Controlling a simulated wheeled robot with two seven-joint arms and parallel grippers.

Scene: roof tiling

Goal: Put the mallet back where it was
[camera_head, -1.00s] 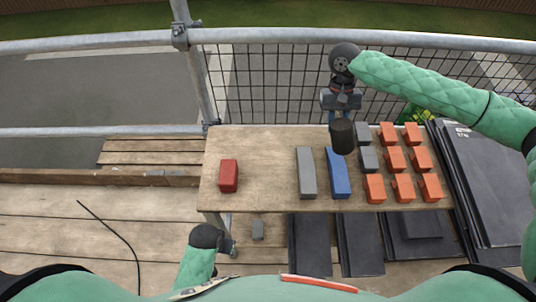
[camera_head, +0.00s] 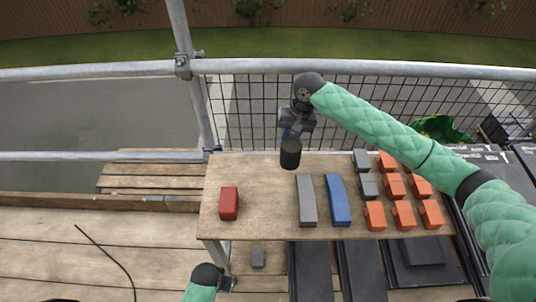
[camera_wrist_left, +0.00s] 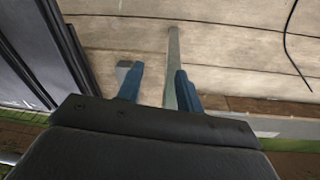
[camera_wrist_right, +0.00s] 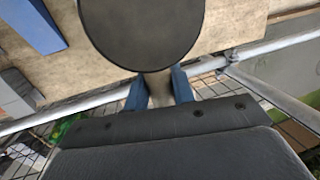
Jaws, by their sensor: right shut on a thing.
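The mallet has a black cylindrical head (camera_head: 290,155), which hangs above the back edge of the wooden table (camera_head: 262,205). My right gripper (camera_head: 296,128) is shut on the mallet's handle, with the head below it. In the right wrist view, the round black head (camera_wrist_right: 142,28) hides part of the table, and the pale handle (camera_wrist_right: 159,90) sits between the blue fingers. My left gripper (camera_wrist_left: 158,88) is open and empty, low in front of the table; a grey post shows beyond its fingers.
On the table are a red block (camera_head: 229,203), a long grey block (camera_head: 306,199), a blue block (camera_head: 338,199), and several orange and small grey pieces at the right. Table surface between the red and grey blocks is clear. A scaffold rail (camera_head: 380,70) with mesh runs behind.

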